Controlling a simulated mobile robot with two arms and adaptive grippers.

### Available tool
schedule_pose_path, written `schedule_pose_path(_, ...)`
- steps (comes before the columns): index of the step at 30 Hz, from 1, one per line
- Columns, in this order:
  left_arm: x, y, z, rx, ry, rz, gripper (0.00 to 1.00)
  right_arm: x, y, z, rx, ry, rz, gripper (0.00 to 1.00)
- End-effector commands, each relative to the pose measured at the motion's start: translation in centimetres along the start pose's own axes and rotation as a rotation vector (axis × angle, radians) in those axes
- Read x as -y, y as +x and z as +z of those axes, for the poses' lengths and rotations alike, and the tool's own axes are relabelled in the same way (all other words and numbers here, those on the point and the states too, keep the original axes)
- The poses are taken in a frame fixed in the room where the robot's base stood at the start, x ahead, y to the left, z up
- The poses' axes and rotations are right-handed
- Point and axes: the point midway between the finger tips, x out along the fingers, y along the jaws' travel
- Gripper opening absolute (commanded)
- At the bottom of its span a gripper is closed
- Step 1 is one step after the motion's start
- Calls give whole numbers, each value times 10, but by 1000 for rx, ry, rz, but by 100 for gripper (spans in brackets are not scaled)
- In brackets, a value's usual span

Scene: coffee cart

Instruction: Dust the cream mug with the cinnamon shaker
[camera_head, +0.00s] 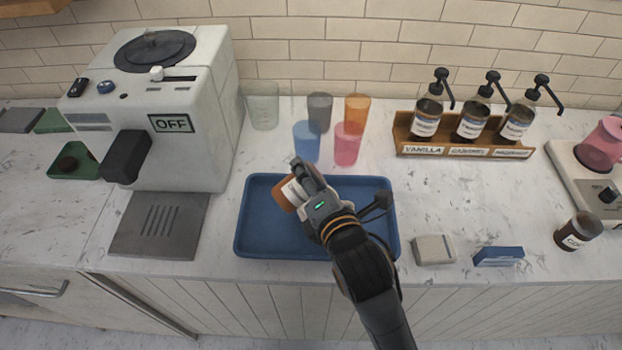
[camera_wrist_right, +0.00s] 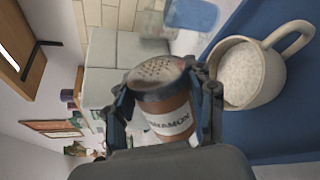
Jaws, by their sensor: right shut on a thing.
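My right gripper (camera_head: 294,180) is shut on the cinnamon shaker (camera_head: 282,196) and holds it above the blue tray (camera_head: 253,235). In the right wrist view, the shaker (camera_wrist_right: 163,105) sits between the fingers, with its perforated lid and "cinnamon" label showing. In the head view the mug is hidden or cannot be made out behind my gripper. I cannot see any powder falling. My left gripper is not in view.
A white coffee machine (camera_head: 200,110) stands left of the tray. Several coloured cups, including a blue one (camera_head: 306,142), stand behind it. A syrup rack (camera_head: 465,152), a small pale box (camera_head: 434,250), a blue item (camera_head: 499,257) and a dark jar (camera_head: 577,232) are right.

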Motion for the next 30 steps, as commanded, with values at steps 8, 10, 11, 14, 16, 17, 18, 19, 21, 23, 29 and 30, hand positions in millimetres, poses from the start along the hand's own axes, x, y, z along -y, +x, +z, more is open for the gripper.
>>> schedule_pose_path(8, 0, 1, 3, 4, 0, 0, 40, 9, 2, -6, -54, 164, -3, 19)
schedule_pose_path(10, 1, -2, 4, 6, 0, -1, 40, 13, 4, -9, -69, 213, -2, 19)
schedule_pose_path(11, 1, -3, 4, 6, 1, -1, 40, 14, 4, -10, -75, 231, -2, 19)
schedule_pose_path(14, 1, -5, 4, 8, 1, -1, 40, 18, 6, -12, -89, 279, -1, 19)
schedule_pose_path(16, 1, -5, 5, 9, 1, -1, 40, 20, 6, -13, -96, 301, -1, 19)
schedule_pose_path(17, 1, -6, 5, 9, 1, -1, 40, 20, 6, -14, -97, 308, 0, 19)
schedule_pose_path(18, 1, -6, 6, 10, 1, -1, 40, 21, 6, -14, -99, 314, 1, 19)
schedule_pose_path(19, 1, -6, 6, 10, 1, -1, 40, 21, 7, -14, -99, 317, 1, 19)
schedule_pose_path(21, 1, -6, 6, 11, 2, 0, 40, 21, 7, -14, -100, 320, 1, 19)
schedule_pose_path(23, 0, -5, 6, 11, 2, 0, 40, 21, 7, -14, -100, 321, 1, 19)
schedule_pose_path(29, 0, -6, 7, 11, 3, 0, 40, 21, 7, -14, -100, 320, 1, 19)
schedule_pose_path(30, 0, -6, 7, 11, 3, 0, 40, 21, 7, -14, -100, 319, 1, 19)
